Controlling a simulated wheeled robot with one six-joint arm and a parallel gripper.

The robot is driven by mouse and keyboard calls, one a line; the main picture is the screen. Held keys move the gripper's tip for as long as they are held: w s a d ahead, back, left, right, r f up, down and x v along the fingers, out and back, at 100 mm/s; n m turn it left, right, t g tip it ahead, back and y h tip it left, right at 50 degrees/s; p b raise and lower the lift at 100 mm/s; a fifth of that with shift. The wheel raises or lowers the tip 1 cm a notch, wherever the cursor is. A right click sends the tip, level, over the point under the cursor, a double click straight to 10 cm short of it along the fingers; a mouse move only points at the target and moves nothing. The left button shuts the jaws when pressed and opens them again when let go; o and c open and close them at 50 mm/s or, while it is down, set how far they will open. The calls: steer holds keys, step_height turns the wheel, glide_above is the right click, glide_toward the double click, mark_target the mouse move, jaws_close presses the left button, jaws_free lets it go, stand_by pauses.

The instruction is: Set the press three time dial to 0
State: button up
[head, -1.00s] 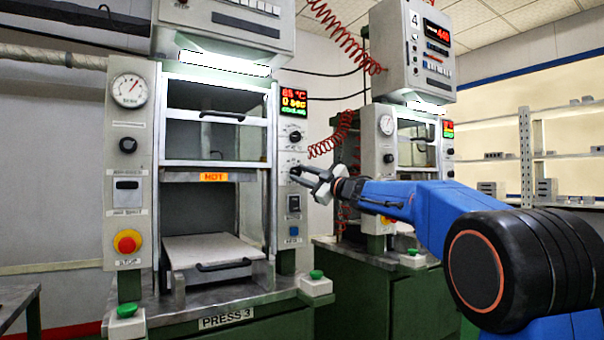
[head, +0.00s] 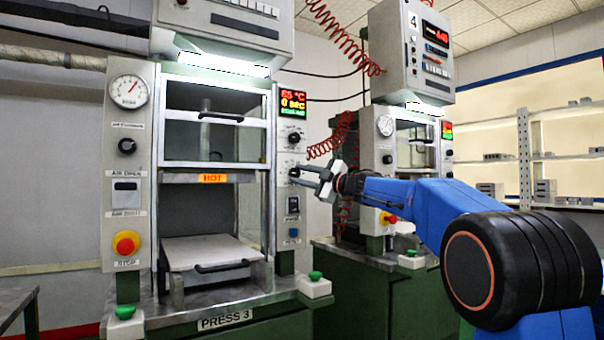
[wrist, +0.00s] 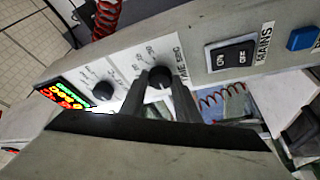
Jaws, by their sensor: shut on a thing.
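Press three (head: 226,321) stands at the left in the head view, with its time dial on the right-hand column. In the wrist view the black time dial (wrist: 160,76), beside the "TIME (SEC)" label, sits between the tips of my gripper (wrist: 160,92). My gripper is shut on it. In the head view my gripper (head: 298,177) reaches the column from the right, and its fingers partly hide the dial. The press display (head: 293,103) reads 65 °C with what looks like 0 sec below. The dial's pointer is too small to read.
Another dial (wrist: 103,91) is beside the time dial, with a mains switch (wrist: 230,55) and blue button (wrist: 302,38) on the other side. Press four (head: 381,150) stands behind my arm. Coiled red hoses (head: 345,40) hang between the presses.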

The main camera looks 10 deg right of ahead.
steer(key=o, duration=1)
steer(key=shift+d+r, duration=0.1)
steer(key=shift+r, duration=0.05)
steer(key=shift+o, duration=0.2)
steer(key=v, duration=1.7)
steer(key=shift+s, duration=0.2)
steer(key=shift+d, duration=0.15)
steer(key=shift+r, duration=0.1)
